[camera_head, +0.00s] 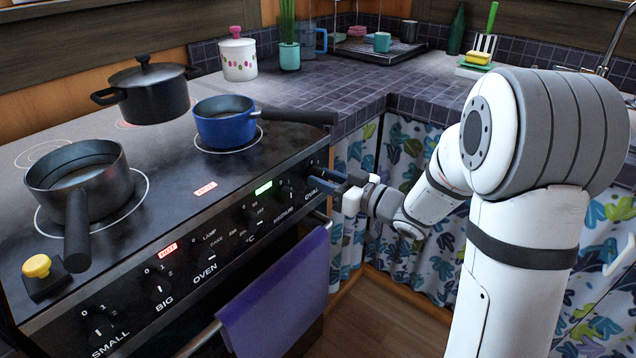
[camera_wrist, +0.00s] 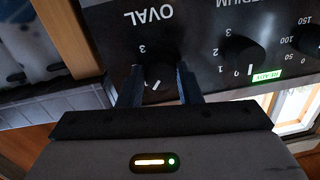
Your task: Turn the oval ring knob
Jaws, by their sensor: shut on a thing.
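The oval ring knob (camera_wrist: 158,72) is the dark round knob with a white pointer line, by the upside-down word OVAL in the wrist view. My gripper (camera_head: 324,180) is at the right end of the stove's front panel in the head view. Its two dark fingers stand on either side of the oval knob in the wrist view and are shut on it. The pointer line is slightly tilted. In the head view my fingers largely hide the knob.
The neighbouring medium knob (camera_wrist: 242,55) is close by. A blue pan (camera_head: 224,128), a black pot (camera_head: 150,92) and a dark saucepan (camera_head: 82,178) stand on the stove. A purple towel (camera_head: 278,300) hangs on the oven rail below. Leaf-patterned curtains (camera_head: 405,150) hang to the right.

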